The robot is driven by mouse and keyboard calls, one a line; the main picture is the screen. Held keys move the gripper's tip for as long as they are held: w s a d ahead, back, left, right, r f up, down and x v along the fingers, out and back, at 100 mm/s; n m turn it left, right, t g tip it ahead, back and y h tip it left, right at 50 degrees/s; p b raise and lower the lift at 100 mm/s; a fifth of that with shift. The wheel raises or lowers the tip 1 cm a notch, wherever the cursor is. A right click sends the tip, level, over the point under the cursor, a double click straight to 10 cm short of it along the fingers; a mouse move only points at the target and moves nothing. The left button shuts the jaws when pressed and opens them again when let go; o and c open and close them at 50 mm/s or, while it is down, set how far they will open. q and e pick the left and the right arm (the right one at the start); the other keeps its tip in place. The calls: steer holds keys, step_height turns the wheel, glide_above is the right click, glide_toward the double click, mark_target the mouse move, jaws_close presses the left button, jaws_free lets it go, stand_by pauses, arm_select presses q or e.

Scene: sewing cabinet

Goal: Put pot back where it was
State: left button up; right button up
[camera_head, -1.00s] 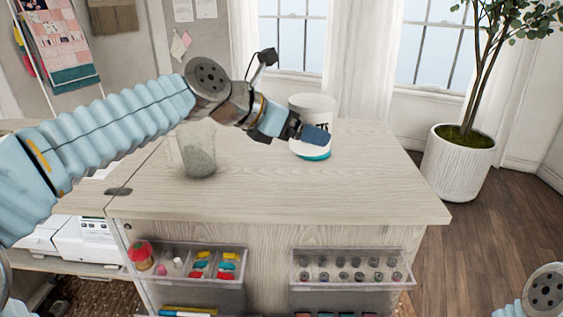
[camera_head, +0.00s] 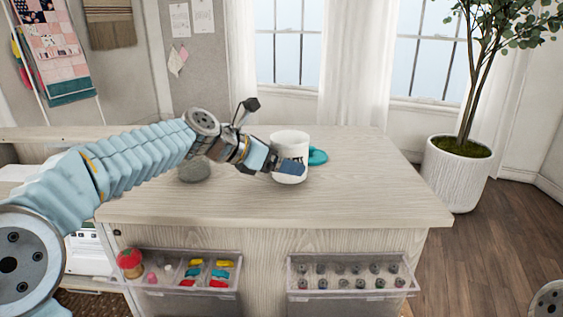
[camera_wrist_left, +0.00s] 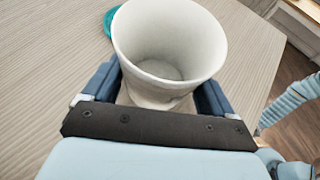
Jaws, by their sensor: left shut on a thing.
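The white pot (camera_head: 289,146) has dark lettering on its side and is upright. My left gripper (camera_head: 290,168) is shut on it, with a blue finger on each side in the left wrist view (camera_wrist_left: 160,92). The pot's inside (camera_wrist_left: 165,50) looks empty. I cannot tell whether its base touches the tabletop or hangs just above it. My right gripper is not in view.
A glass jar (camera_head: 194,170) stands on the wooden cabinet top (camera_head: 360,205), partly hidden by my left arm. Clear trays (camera_head: 350,284) hang on the cabinet front. A potted tree (camera_head: 456,172) stands on the floor at right. The tabletop's right side is clear.

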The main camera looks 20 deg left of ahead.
arm_select(q)
steer(key=o, duration=0.9)
steer(key=shift+f, duration=0.15)
steer(key=shift+s+a+r, duration=0.15)
steer(key=shift+r, duration=0.2)
steer(key=p+v, duration=0.1)
steer(key=v, duration=1)
steer(key=shift+s, duration=0.2)
steer(key=shift+a, duration=0.1)
